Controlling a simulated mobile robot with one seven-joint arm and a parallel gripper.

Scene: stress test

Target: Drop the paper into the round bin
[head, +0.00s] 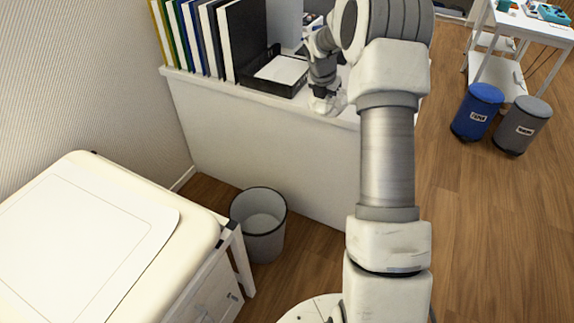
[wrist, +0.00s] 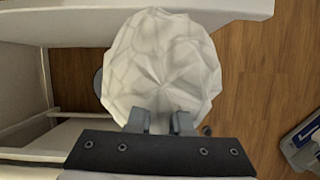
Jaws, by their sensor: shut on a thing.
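A crumpled ball of white paper (wrist: 165,62) fills the middle of the wrist view. My gripper (wrist: 161,122) is shut on its near edge. In the head view the paper (head: 329,104) shows small and pale below my wrist, by the front edge of the white counter. The round bin (head: 263,238) is grey, open-topped and looks empty. It stands upright on the floor, below and left of my gripper. In the wrist view the paper hides most of what lies behind it; a grey curved edge shows at its left, and I cannot tell whether it is the bin.
The white counter (head: 255,125) holds upright binders (head: 205,40) and a black paper tray (head: 277,75). A cream-topped cabinet (head: 90,235) stands left of the bin. A blue lidded bin (head: 477,112) and a grey lidded one (head: 521,126) stand on open wood floor at right.

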